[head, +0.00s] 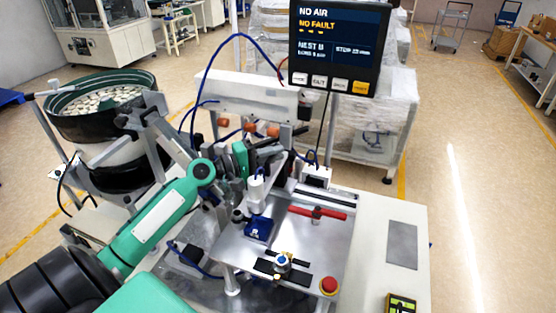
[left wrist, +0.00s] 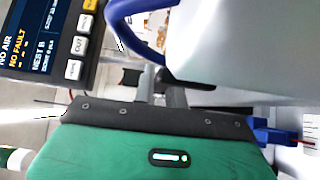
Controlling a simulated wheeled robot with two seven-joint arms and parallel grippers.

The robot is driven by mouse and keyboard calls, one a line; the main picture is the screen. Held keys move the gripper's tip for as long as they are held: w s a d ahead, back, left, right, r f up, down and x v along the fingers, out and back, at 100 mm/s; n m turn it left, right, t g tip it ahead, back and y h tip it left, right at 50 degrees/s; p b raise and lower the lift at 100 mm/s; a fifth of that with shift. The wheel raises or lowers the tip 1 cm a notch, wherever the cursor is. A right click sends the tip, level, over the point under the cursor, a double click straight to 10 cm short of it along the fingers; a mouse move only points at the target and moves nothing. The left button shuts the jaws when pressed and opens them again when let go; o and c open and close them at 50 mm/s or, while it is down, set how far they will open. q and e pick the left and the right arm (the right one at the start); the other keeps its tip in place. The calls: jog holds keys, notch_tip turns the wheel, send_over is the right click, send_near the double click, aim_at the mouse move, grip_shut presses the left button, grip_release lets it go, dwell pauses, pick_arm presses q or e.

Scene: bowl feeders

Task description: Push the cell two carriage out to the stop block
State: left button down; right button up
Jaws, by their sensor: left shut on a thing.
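My left arm reaches in from the left in the head view, and its gripper (head: 264,156) is over the back left of the metal work plate (head: 245,276), among the feeder hardware. In the left wrist view the two grey fingers (left wrist: 163,92) are close together, and a pale block (left wrist: 235,45) hides part of what lies beyond them. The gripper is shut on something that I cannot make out. I cannot single out the cell two carriage or the stop block with certainty. A dark slotted rail (head: 326,199) runs along the back right of the plate. My right gripper is not in view.
The display (head: 338,45) reads NO AIR, NO FAULT and NEST B. A bowl feeder (head: 95,100) stands at left. A blue block (head: 258,229), a red-handled tool (head: 317,214) and a red button (head: 329,286) are on the plate. Blue hoses (head: 207,72) loop near the gripper.

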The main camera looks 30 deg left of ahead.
pick_arm(q)
jog(key=shift+a, duration=0.15)
jog(key=c, duration=1.6)
grip_release()
jog(key=shift+o, duration=0.8)
jog(key=shift+s+a, duration=0.15)
jog(key=shift+a, duration=0.15)
jog(key=shift+d, duration=0.1)
